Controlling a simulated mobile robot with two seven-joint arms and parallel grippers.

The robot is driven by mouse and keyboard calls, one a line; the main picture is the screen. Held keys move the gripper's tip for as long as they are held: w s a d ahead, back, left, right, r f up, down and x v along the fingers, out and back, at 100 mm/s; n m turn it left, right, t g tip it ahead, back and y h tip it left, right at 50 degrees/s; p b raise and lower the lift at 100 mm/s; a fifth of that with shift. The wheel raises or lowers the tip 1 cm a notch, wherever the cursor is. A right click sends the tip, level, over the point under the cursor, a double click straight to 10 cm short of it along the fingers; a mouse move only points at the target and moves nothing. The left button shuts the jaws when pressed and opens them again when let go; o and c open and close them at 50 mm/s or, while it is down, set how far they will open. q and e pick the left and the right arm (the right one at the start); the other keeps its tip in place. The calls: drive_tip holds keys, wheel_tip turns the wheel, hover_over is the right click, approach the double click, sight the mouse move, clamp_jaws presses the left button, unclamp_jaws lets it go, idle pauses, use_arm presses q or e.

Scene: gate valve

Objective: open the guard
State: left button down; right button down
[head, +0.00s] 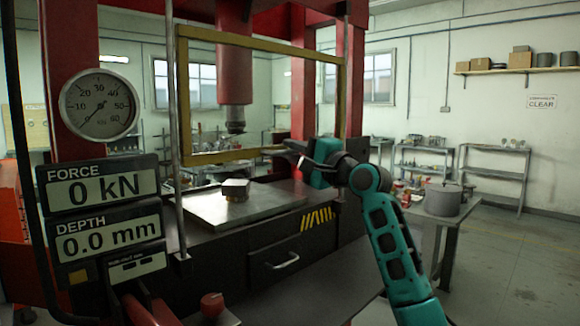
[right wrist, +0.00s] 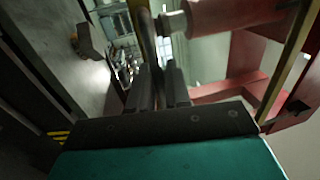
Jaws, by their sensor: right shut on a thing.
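The guard is a yellow rectangular frame (head: 222,157) in front of the press, between upright rods. Its lower bar hangs above the level of the bed plate. My right gripper (head: 283,149) reaches in from the right at the right part of that lower bar. It is shut on the guard's bar or handle; the exact grip spot is small and dark. In the right wrist view, the two dark fingers (right wrist: 166,82) are close together with a dark bar running up from between them. My left gripper is not in view.
The red press ram (head: 234,60) hangs behind the guard, above a hexagonal metal block (head: 235,189) on the bed plate (head: 205,210). A gauge (head: 99,104) and displays reading 0 kN and 0.0 mm stand left. A side table with a grey pot (head: 443,199) is right.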

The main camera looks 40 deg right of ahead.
sight(281, 109)
wheel_tip(281, 109, up, 8)
drive_tip(key=shift+r, duration=0.25)
drive_tip(key=c, duration=1.3)
unclamp_jaws()
drive_tip(key=shift+o, duration=0.2)
drive_tip(key=shift+f, duration=0.1)
drive_tip(key=shift+s+f, duration=0.1)
drive_tip(key=shift+s, duration=0.2)
drive_tip(key=b+v, duration=0.3)
drive_tip(key=v, duration=0.9)
drive_tip(key=shift+s, duration=0.2)
